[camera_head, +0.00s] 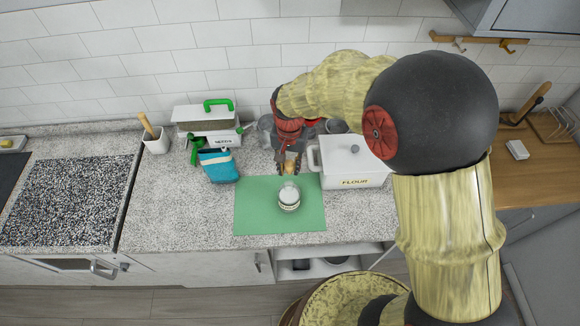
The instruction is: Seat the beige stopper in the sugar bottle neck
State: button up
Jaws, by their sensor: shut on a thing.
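The sugar bottle (289,198) is a small clear jar with white contents. It stands upright on the green mat (255,217); its label is too small to read. My gripper (289,169) points down just behind the bottle, near the mat's back edge. It is shut on a small beige-tan thing, the stopper (289,168), which shows between the fingertips. In the picture the stopper is just above the bottle's top. I cannot tell its height over the counter or whether it touches the neck.
A white FLOUR box (354,166) stands close to the right of my gripper. A blue-and-white bag (218,166) and a white box with a green handle (210,123) are to the left. Glassware (265,130) stands behind. The mat's left part and front are clear.

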jog(key=shift+f, duration=0.15)
jog(key=shift+f+b, duration=1.7)
jog(key=shift+f, duration=1.05)
jog(key=shift+f+b, duration=0.4)
jog(key=shift+f, duration=0.3)
jog(key=o, duration=0.8)
jog(key=shift+c, duration=0.2)
jog(key=shift+o, duration=0.4)
notch_tip(320, 180, up, 12)
jog(key=shift+r, duration=0.1)
